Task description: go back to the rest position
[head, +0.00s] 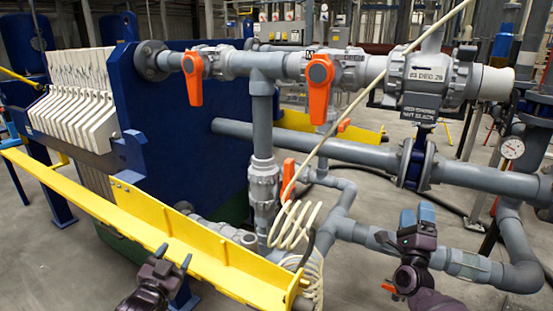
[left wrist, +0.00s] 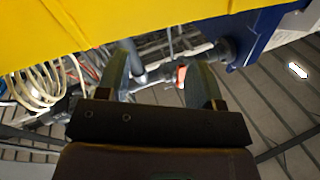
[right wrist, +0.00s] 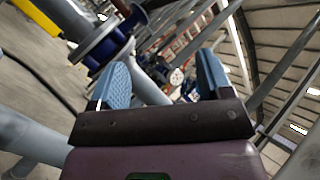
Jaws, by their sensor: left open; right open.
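My left gripper (head: 173,258) is at the bottom of the head view, in front of the yellow rail (head: 120,213). It is open and empty; in the left wrist view its two fingers (left wrist: 160,80) stand apart with the yellow rail above them. My right gripper (head: 417,216) is at the lower right of the head view, in front of the grey pipes and below the blue flange (head: 414,163). It is open; in the right wrist view its blue finger pads (right wrist: 162,82) stand apart with nothing between them.
Grey pipes carry orange valve handles (head: 193,77) (head: 319,88). A coiled cream hose (head: 295,222) hangs in the middle. A pressure gauge (head: 512,148) is at right. The blue press plate (head: 185,135) and white filter plates (head: 75,110) stand at left. Bare floor shows at lower right.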

